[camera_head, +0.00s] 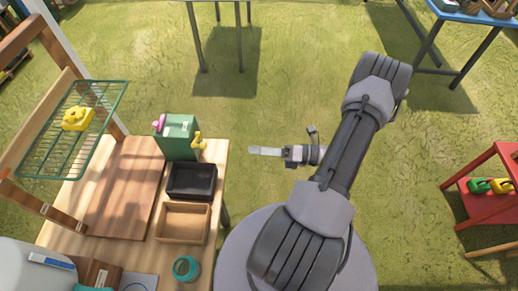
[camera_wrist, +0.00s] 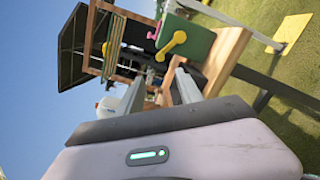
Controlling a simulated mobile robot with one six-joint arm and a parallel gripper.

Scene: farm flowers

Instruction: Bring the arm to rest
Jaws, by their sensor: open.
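My gripper (camera_head: 251,151) is held out over the grass to the right of the wooden workbench, its fingers pointing left toward the bench. In the wrist view its two grey fingers (camera_wrist: 178,82) are apart with nothing between them. My arm is bent, reaching up from the round grey base and folding back down to the wrist. A dark green box (camera_head: 178,136) with a yellow handle and a pink knob stands on the bench, left of the fingertips and apart from them. The green box also shows ahead in the wrist view (camera_wrist: 192,42).
The bench (camera_head: 218,160) holds a black tray (camera_head: 192,181), a wooden tray (camera_head: 183,223) and a teal round item (camera_head: 186,268). A green wire rack (camera_head: 105,100) carries a yellow object. A red shelf (camera_head: 480,212) stands right. Open grass surrounds the gripper.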

